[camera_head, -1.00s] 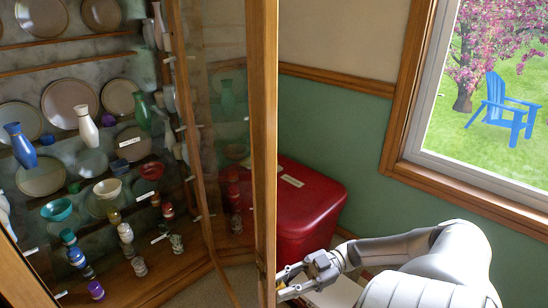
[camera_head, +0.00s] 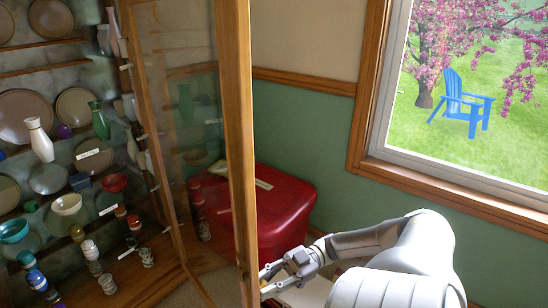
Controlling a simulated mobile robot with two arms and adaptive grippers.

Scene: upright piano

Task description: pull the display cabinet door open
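The display cabinet door (camera_head: 237,150), a glass panel in a wooden frame, stands swung out from the cabinet (camera_head: 150,285). Several shelves of plates and vases are exposed to its left. My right gripper (camera_head: 264,281) is at the lower part of the door's outer edge, on the right side of the frame. Its two fingers look spaced apart and their tips reach the wood. Any handle there is hidden, and I cannot tell whether the fingers grip anything. My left gripper is out of view.
A red chest (camera_head: 285,205) stands behind the door against the green wall (camera_head: 325,140). A wood-framed window (camera_head: 362,120) is at the right. A pale flat surface (camera_head: 308,292) lies under my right gripper. Small jars and bottles stand on the cabinet's lower shelf.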

